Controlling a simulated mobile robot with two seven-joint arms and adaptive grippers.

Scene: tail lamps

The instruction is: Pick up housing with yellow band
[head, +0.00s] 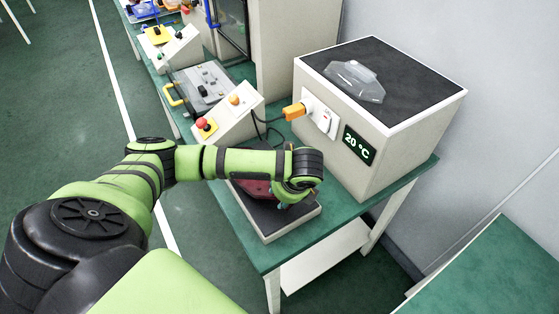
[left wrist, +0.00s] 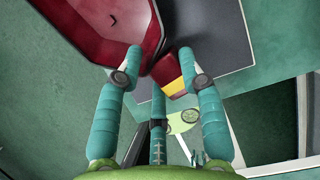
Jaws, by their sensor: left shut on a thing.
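The red housing (head: 255,188) lies on the dark top of a low light-grey stand (head: 305,222) in the head view, partly hidden by my left arm. A red part with a yellow band (left wrist: 176,86) shows between the fingers. My left gripper (head: 287,200) is low over the stand. Its teal fingers also show in the left wrist view (left wrist: 160,64), shut on the housing. The exact finger contact is partly hidden. My right gripper is not in view.
A grey oven-like box (head: 395,145) reading 20 °C stands right behind the stand, with a clear cover (head: 355,80) on top. A button box (head: 228,122) with cables is beyond the stand. The green table's (head: 262,255) front edge is close.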

